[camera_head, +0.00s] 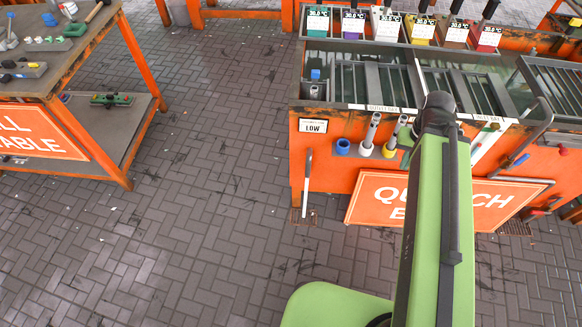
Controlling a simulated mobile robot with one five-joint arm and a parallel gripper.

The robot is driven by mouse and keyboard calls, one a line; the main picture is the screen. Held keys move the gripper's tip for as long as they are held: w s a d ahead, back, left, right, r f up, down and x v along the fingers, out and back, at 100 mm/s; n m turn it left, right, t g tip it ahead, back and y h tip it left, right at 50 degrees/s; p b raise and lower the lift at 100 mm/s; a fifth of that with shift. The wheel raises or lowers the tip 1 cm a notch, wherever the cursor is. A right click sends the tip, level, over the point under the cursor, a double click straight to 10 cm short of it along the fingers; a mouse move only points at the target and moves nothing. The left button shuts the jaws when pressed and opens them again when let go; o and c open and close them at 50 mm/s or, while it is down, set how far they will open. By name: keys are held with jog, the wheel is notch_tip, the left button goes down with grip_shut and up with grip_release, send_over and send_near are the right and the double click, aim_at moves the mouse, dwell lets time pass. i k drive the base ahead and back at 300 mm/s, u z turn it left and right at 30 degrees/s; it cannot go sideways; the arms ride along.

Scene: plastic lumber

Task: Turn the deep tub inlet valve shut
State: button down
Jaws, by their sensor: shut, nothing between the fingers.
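The orange quench bench (335,178) stands at the right, with water-filled tubs in its top. I cannot tell which fitting is the deep tub inlet valve. A blue round fitting (343,147) and two grey-handled tools or levers, one with a white base (366,150) and one with a yellow base (390,150), are along its front face. A pale upright handle (308,180) is at the front left corner. A small blue part (315,75) shows at the left tub. My green arm reaches over the bench front, and its dark joint hides part of it. My gripper is hidden.
An orange sign (365,205) leans at the bench foot, partly behind my arm. A rack basket (555,85) is at the right. Several temperature displays (354,22) line the back. A work table (60,72) stands at the left. The paved floor (215,170) between is clear.

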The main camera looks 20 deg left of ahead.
aim_at(525, 156)
jog(key=u, duration=1.45)
jog(key=k, duration=0.65)
jog(key=z, duration=0.9)
jog(key=i, duration=1)
jog(key=z, duration=0.35)
jog(key=k, duration=1.3)
jog(key=z, duration=0.95)
jog(key=i, duration=0.95)
jog(key=z, duration=0.15)
